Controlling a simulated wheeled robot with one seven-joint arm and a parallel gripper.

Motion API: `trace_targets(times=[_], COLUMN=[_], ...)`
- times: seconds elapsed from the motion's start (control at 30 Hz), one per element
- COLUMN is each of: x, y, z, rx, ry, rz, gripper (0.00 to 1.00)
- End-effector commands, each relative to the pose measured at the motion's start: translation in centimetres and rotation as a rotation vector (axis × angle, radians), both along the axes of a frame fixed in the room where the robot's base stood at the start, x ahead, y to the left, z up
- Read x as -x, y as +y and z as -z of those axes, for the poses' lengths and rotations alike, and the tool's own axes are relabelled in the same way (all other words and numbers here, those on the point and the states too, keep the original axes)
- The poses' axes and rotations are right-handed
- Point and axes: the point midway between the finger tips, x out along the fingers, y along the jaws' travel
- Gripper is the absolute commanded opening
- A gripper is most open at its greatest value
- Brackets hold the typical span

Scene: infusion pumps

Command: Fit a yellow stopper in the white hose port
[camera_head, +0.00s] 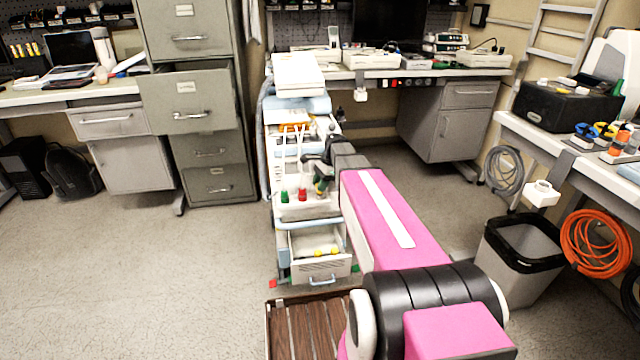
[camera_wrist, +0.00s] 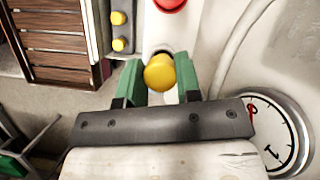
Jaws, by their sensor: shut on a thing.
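My gripper (camera_wrist: 160,82) has green fingers and is shut on a yellow stopper (camera_wrist: 159,72), whose round end faces the wrist camera. The stopper is held against or just in front of the white machine front; I cannot tell whether it sits in a port, as the stopper and fingers hide that spot. A red stopper (camera_wrist: 170,4) is just beyond it. In the head view my gripper (camera_head: 320,186) is at the machine's front, right of the red stopper (camera_head: 302,194) and a green one (camera_head: 284,195). The white hose port cannot be picked out clearly.
Below, an open drawer (camera_head: 320,271) holds yellow stoppers (camera_head: 325,251), also seen in the wrist view (camera_wrist: 120,31). A round gauge (camera_wrist: 272,132) is close at the right of my gripper. A slatted wooden crate (camera_head: 305,325) is on the floor in front of the machine.

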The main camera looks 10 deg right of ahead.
Motion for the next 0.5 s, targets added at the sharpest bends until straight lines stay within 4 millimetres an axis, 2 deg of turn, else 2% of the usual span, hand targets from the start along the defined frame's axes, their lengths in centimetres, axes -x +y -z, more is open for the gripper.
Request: trace_targets(times=[0.5], x=[-0.02], y=[0.0], z=[1.08], rx=[0.0], ry=[0.0], rz=[0.0], gripper=[0.01])
